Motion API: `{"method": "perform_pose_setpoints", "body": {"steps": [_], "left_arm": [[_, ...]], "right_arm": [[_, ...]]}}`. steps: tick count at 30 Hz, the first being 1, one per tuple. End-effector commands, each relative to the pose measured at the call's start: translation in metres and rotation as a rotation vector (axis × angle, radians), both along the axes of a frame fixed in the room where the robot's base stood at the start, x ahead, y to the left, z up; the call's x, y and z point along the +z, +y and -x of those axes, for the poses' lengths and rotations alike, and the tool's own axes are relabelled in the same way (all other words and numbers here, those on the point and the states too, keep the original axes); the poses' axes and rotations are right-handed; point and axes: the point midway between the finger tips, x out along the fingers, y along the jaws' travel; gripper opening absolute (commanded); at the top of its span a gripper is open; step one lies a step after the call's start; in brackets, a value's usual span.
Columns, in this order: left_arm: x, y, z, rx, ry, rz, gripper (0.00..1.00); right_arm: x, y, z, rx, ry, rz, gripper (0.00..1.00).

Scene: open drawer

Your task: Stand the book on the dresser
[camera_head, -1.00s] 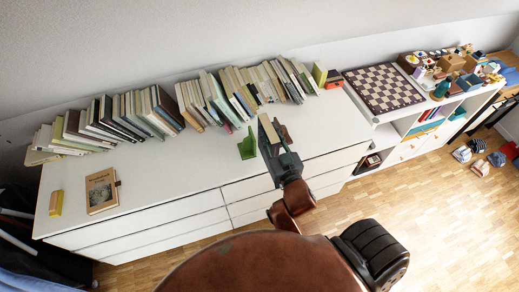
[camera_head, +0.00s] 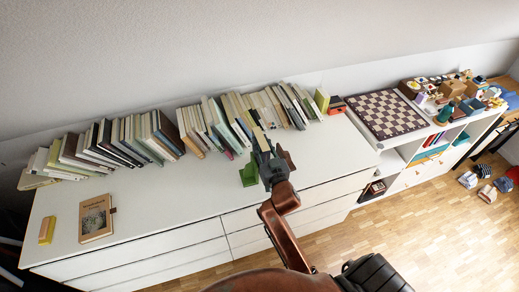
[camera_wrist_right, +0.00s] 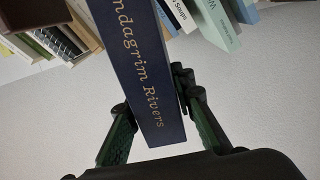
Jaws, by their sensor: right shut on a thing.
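My right gripper (camera_head: 269,162) is over the dresser (camera_head: 165,212), in front of the row of books (camera_head: 200,125). It is shut on a book with a dark blue spine (camera_wrist_right: 150,70), lettered "ndagrim Rivers", seen between the fingers in the right wrist view. In the head view only a pale edge of this book (camera_head: 260,138) shows past the gripper, close to the row. I cannot tell whether it touches the dresser top. My left gripper is not in view.
A tan book (camera_head: 95,218) lies flat at the left of the dresser, beside a small yellow block (camera_head: 47,230). A red and black box (camera_head: 336,104) stands at the row's right end. A chessboard (camera_head: 388,112) lies further right. The dresser's front middle is clear.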

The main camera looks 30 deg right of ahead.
Motion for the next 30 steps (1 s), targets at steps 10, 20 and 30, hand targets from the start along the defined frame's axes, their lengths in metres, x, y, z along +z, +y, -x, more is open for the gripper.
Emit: {"method": "perform_pose_setpoints", "body": {"steps": [10, 20, 30], "left_arm": [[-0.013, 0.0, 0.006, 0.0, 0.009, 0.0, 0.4], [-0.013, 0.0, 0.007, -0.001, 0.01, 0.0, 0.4], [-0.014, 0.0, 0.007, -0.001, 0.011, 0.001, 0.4]], "right_arm": [[-0.037, -0.001, -0.009, 0.0, -0.001, -0.001, 0.0], [-0.038, -0.001, -0.008, 0.001, -0.005, 0.0, 0.0], [-0.043, -0.001, -0.008, 0.001, -0.001, -0.001, 0.38]]}}
